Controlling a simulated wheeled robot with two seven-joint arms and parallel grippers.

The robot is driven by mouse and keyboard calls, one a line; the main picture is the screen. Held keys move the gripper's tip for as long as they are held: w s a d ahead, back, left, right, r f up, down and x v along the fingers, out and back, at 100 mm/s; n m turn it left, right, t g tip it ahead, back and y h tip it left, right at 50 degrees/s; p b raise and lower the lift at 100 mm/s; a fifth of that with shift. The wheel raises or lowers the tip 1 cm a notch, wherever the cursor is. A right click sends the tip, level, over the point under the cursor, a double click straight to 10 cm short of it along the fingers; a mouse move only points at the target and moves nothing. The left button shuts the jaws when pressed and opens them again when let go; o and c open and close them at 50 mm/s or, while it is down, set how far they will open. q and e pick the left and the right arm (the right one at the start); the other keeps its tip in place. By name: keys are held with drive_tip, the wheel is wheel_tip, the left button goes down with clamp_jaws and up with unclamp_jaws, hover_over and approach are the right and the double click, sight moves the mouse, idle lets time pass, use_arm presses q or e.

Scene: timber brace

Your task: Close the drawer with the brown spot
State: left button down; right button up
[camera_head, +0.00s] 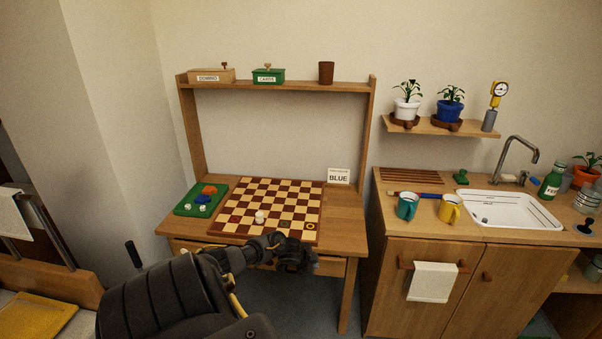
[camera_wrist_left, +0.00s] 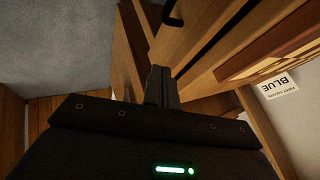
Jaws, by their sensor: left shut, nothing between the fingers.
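The wooden desk (camera_head: 345,215) has drawers under its top. A left drawer front (camera_head: 182,245) shows partly behind my arm, and part of a right drawer front (camera_head: 336,268) shows beside my left gripper (camera_head: 300,257). No brown spot can be made out on either. My left gripper is shut and empty at the desk's front edge. In the left wrist view its fingertips (camera_wrist_left: 161,72) are together close to a wooden front (camera_wrist_left: 195,35) with a black handle (camera_wrist_left: 172,14). I cannot tell whether they touch it, or how far any drawer is open. My right gripper is not in view.
A checkered board (camera_head: 270,200) with a white piece, a green tray (camera_head: 198,205) and a BLUE card (camera_head: 339,177) are on the desk. A sink cabinet (camera_head: 410,250) stands close on the right. Dark floor shows below the desk.

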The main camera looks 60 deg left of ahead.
use_arm(q)
drive_tip(key=s+p+v, duration=0.1)
drive_tip(key=v, duration=0.6)
drive_tip(key=shift+f, duration=0.15)
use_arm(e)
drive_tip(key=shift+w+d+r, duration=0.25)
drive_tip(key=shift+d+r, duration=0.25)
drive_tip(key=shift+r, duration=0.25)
use_arm(q)
drive_tip(key=shift+a, duration=0.1)
